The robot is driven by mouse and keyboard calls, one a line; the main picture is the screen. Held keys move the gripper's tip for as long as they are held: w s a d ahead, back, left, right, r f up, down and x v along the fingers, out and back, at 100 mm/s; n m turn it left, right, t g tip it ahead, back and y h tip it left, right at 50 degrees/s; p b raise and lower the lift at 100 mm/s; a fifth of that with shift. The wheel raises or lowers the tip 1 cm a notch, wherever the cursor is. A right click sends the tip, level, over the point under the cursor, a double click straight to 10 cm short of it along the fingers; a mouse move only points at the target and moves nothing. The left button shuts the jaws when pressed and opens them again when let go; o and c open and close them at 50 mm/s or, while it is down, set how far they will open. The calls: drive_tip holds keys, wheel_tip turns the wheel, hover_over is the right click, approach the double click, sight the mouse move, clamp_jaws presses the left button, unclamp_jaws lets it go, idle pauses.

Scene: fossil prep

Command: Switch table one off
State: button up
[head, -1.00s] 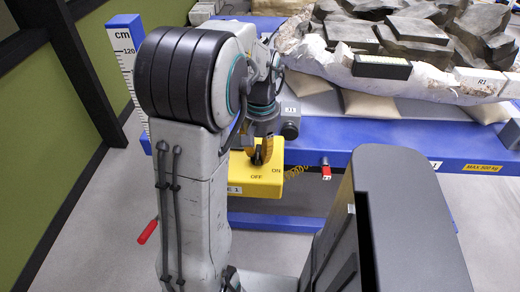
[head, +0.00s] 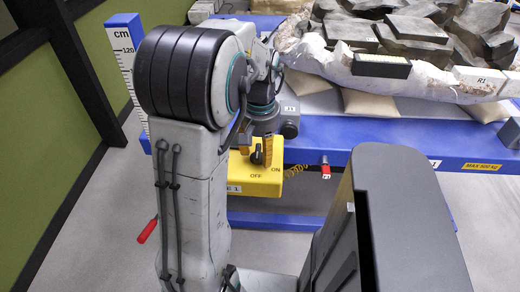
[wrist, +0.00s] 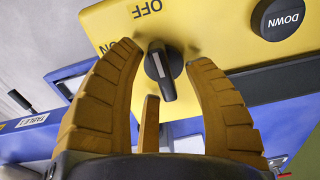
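The yellow control box (head: 250,182) hangs at the near edge of the blue table, with OFF and ON marked on it and a label ending in 1. Its black rotary knob (wrist: 163,68) has a long grip with a pale line; it also shows in the head view (head: 257,155). I cannot tell for sure which mark the knob points to. My gripper (wrist: 164,56) is open, with two ribbed yellow fingers on either side of the knob and a third below it. Gaps show between fingers and knob. The head view shows my gripper (head: 266,150) at the box, partly hidden.
A DOWN button (wrist: 282,18) sits on the box beside the knob. The blue table (head: 390,155) carries a large jacketed fossil block (head: 340,65) on cushions. A red-tipped part (head: 325,171) hangs at its edge. A cm scale post (head: 124,50) stands left.

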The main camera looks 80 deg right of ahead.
sight(260, 149)
drive_tip(key=shift+r, duration=0.1)
wheel_tip(260, 149, up, 12)
idle(0.8)
drive_tip(key=shift+d, duration=0.1)
idle(0.6)
